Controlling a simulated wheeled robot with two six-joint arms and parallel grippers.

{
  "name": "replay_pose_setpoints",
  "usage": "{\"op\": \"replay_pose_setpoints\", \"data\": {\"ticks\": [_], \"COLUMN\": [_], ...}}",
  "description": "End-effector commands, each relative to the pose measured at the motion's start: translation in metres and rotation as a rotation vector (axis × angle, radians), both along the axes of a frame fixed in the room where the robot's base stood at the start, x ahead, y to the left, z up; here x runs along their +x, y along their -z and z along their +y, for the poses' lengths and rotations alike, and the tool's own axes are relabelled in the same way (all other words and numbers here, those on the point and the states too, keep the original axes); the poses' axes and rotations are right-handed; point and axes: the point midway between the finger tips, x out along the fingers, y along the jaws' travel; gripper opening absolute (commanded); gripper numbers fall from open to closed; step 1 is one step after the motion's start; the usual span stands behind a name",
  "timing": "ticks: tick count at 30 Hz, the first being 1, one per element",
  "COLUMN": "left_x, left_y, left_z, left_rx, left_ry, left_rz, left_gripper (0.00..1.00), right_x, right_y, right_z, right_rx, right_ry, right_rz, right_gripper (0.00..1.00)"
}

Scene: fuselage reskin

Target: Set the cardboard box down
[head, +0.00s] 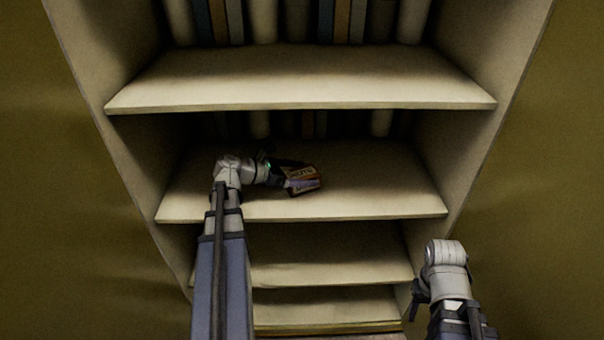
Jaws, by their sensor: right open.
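The cardboard box (304,181) is small, brown and orange with a printed label, and sits tilted at the tips of my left gripper (287,175). The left gripper reaches in from the left over the second visible shelf (380,185) and appears shut on the box's left end. Its dark fingers partly hide that end. I cannot tell whether the box touches the shelf board. My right gripper (417,300) is low at the right, in front of the lower shelves and far from the box. It is open, though its fingers are small and dark here.
The pale bookcase has a higher shelf (300,80) above the box, side walls at both sides, and lower shelves (320,260) beneath. Several books and pale rolls (262,20) stand at the back. The shelf right of the box is clear.

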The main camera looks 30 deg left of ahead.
Motion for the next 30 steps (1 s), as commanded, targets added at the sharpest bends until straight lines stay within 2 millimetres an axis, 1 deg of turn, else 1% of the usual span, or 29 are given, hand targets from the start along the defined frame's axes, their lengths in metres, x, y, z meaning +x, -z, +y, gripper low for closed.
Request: {"op": "replay_pose_setpoints", "data": {"ticks": [4, 6, 10, 18, 21, 25, 30], "left_x": [0.0, 0.0, -0.015, -0.058, -0.07, -0.082, -0.089], "left_y": [-0.001, -0.006, -0.014, -0.036, -0.042, -0.047, -0.049], "left_z": [0.0, 0.0, 0.011, 0.042, 0.051, 0.06, 0.065], "left_rx": [0.0, 0.0, 0.0, -0.001, -0.001, 0.0, -0.001], "left_ry": [0.0, 0.0, -0.003, -0.004, -0.004, -0.002, 0.0], "left_rz": [0.0, 0.0, 0.0, -0.001, -0.001, 0.0, 0.001], "left_gripper": [1.0, 1.0, 1.0, 1.0, 1.0, 1.0, 1.0], "right_x": [0.0, 0.0, 0.0, 0.0, 0.0, 0.0, 0.0], "right_y": [-0.001, -0.006, -0.014, -0.036, -0.042, -0.047, -0.049], "right_z": [0.0, 0.0, 0.0, 0.0, 0.0, 0.0, 0.0], "right_rx": [0.0, 0.0, 0.0, 0.0, 0.0, 0.0, 0.0], "right_ry": [0.0, 0.0, 0.0, 0.0, 0.0, 0.0, 0.0], "right_rz": [0.0, 0.0, 0.0, 0.0, 0.0, 0.0, 0.0], "right_gripper": [0.5, 0.5, 0.5, 0.5, 0.5, 0.5, 0.5]}}
